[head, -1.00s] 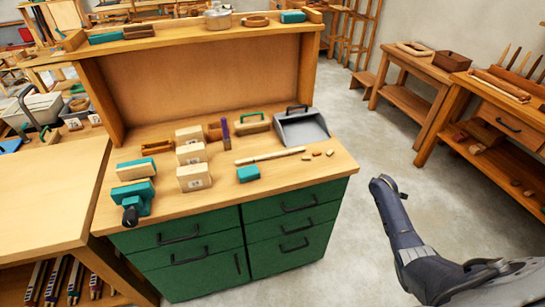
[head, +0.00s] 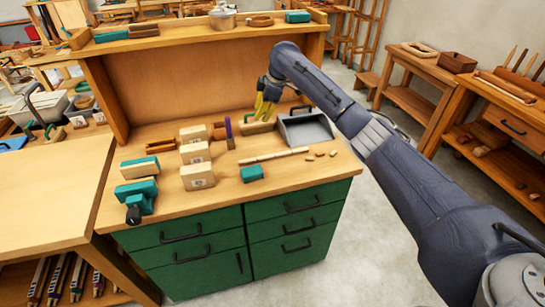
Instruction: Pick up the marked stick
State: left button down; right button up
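A thin pale wooden stick (head: 273,156) lies flat on the green-drawered workbench, in front of the grey dustpan. It looks to have a few dark marks across it, too small to read. My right gripper (head: 264,112) has yellow fingers and points down above the back of the bench, behind the stick and apart from it. It is near the wooden block with the green handle; whether its fingers are open or shut is too small to tell. My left gripper is not in view.
The grey dustpan (head: 305,128) stands right of my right gripper. Several small wood pieces (head: 321,155) lie right of the stick. A teal block (head: 252,173) lies in front of its left end. Numbered wooden blocks (head: 197,176) stand to the left. A raised shelf (head: 190,35) spans the back.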

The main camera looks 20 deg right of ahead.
jog(key=s+a+r+n+g+h, duration=0.1)
jog(key=s+a+n+g+h, duration=0.1)
jog(key=s+g, duration=0.15)
send_over(262, 157)
jog(key=shift+n+h, duration=0.3)
jog(key=shift+h, duration=0.1)
notch_tip(262, 157, down, 11)
jog(key=shift+w+f, duration=0.15)
jog(key=shift+f, duration=0.05)
jog(key=shift+a+f, duration=0.1)
jog(key=shift+f, duration=2.55)
jog(key=shift+o, duration=0.4)
grip_shut()
